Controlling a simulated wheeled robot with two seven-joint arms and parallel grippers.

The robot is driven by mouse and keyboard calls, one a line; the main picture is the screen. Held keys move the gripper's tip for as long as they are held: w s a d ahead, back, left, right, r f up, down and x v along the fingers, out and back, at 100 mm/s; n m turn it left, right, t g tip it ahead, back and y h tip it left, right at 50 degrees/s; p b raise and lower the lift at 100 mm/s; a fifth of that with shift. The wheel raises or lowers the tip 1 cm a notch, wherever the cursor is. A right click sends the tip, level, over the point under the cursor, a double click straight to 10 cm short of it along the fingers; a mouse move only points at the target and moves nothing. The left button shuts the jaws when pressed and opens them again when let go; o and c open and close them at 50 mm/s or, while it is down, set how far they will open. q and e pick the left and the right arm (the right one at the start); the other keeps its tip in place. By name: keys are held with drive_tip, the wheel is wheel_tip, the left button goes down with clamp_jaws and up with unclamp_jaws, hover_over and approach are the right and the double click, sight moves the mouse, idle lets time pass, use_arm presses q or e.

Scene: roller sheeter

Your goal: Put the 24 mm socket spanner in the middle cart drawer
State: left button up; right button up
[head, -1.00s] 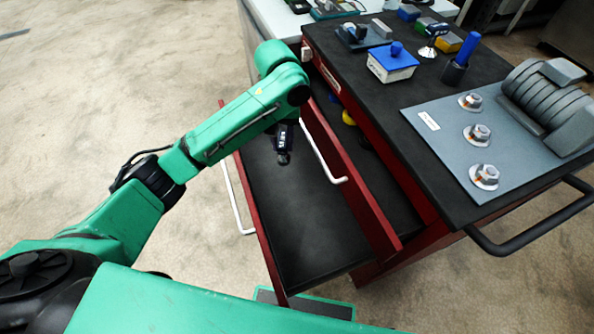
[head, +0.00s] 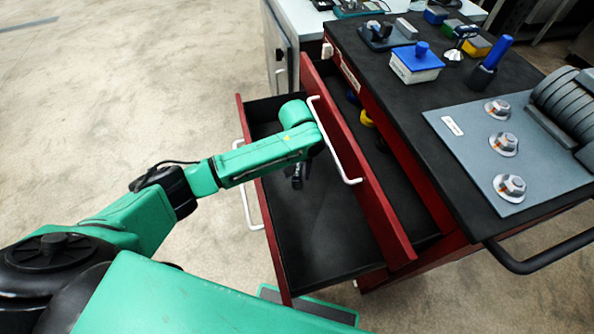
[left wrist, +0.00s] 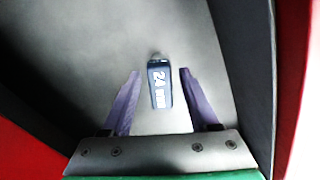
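The 24 mm socket spanner (left wrist: 160,88) shows in the left wrist view as a dark piece with a white "24 mm" label. It is between the two fingers of my left gripper (left wrist: 159,74), with a gap on each side, over the grey drawer floor. I cannot tell whether it rests on the floor. In the head view my left gripper (head: 297,182) points down inside the lower, farther-out cart drawer (head: 325,245), and the spanner cannot be made out apart from it. My right gripper is not in view.
The upper drawer's red front (head: 362,170) stands just right of my left arm, with yellow and blue things behind it. The black cart top (head: 425,110) holds a blue-lidded box (head: 417,64) and a grey socket panel (head: 515,150). The lower drawer's front half is clear.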

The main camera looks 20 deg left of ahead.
use_arm(q)
wheel_tip(320, 180, up, 12)
drive_tip(key=p, duration=0.1)
idle(0.5)
